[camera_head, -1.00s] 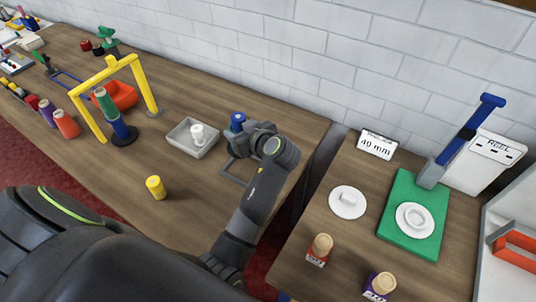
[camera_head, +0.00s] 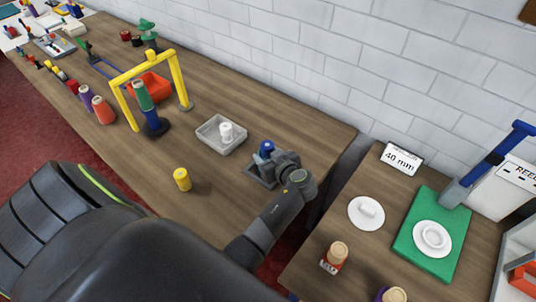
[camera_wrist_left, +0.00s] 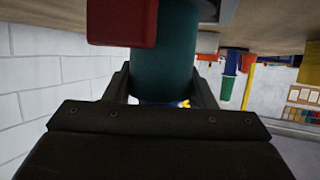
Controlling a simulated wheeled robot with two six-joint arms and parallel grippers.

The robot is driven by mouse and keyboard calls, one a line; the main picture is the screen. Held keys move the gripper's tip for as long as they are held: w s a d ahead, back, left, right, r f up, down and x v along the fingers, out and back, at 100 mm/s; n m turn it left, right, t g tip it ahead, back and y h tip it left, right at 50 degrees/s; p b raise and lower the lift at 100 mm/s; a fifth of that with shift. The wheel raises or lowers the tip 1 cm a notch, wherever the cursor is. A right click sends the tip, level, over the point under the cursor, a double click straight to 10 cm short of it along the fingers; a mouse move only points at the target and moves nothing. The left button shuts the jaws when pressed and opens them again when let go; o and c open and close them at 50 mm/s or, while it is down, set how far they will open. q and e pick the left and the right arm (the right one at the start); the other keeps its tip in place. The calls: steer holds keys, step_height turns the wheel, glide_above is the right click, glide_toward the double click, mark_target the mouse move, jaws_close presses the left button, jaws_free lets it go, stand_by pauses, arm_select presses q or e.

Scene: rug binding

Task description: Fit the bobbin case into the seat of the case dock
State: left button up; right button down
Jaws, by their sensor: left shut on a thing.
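My left gripper (camera_head: 272,164) is low over the right end of the long wooden table. It is shut on a blue round piece (camera_head: 266,147), which I take to be the bobbin case. In the left wrist view this piece shows as a teal cylinder (camera_wrist_left: 165,65) between the two fingers. A grey frame (camera_head: 250,176), likely the case dock, is at the gripper and partly hidden by it. I cannot tell whether the piece touches the seat. A red block (camera_wrist_left: 122,22) shows close to the cylinder in the wrist view. My right gripper is not in view.
A grey tray (camera_head: 207,137) with a white spool (camera_head: 226,131) stands to the left. A yellow cylinder (camera_head: 182,180) stands nearer the front edge. A yellow arch (camera_head: 148,66) and a green-and-blue spool stand (camera_head: 151,122) are farther left. A gap separates the right-hand table (camera_head: 335,212).

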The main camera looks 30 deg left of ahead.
arm_select(q)
steer(key=shift+f, duration=0.15)
steer(key=o, duration=1.1)
steer(key=shift+o, duration=0.2)
